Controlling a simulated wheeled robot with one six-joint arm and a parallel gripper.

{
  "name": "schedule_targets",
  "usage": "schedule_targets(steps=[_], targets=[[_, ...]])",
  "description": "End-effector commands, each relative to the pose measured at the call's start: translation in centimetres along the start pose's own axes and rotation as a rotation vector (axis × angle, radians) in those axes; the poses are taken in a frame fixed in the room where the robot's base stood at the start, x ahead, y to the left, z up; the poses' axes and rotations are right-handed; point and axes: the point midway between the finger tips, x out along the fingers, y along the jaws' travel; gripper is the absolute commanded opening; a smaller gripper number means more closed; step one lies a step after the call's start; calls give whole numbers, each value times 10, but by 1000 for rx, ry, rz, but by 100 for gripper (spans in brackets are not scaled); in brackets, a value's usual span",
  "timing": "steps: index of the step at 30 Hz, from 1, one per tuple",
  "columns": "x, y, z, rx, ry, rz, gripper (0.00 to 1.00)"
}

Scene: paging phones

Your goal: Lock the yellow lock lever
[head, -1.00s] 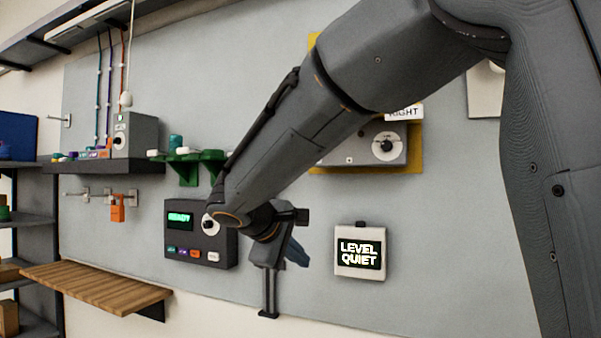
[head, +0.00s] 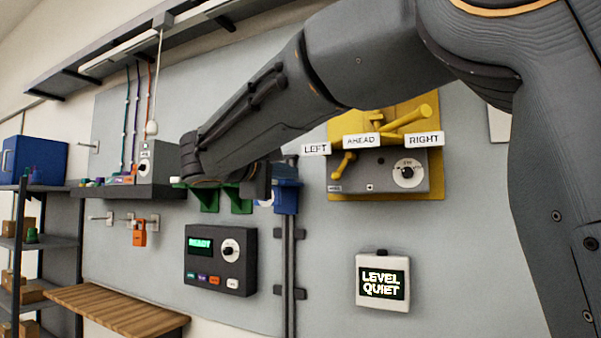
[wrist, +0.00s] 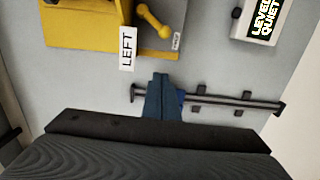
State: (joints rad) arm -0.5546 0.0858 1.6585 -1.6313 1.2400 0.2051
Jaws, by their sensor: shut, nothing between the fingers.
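A small yellow lever with a round knob (head: 345,163) sticks out at the left of a grey box on a yellow plate, beneath the LEFT and AHEAD signs. It also shows in the wrist view (wrist: 152,20), top centre, by a small label too small to read. A larger yellow handle (head: 412,118) slants up to the right above it. I cannot tell for sure which one is the lock lever. My gripper (wrist: 161,77) is shut and empty, its blue fingers pointing toward the panel, apart from both levers. In the head view my arm largely hides it.
A vertical dark rail (head: 290,255) with a blue part (head: 286,190) stands left of the yellow plate. A READY panel (head: 220,258) and a LEVEL QUIET display (head: 382,283) are on the wall. The LEFT sign (wrist: 128,48) juts out near my fingers.

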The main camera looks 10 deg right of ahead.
Motion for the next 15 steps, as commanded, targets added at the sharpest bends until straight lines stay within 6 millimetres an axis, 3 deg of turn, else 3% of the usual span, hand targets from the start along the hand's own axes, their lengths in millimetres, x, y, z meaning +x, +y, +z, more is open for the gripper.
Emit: schedule_targets(steps=[12,15], targets=[[80,2,2,-2,-4,-2,0],[89,4,11,-1,-3,-1,0]])
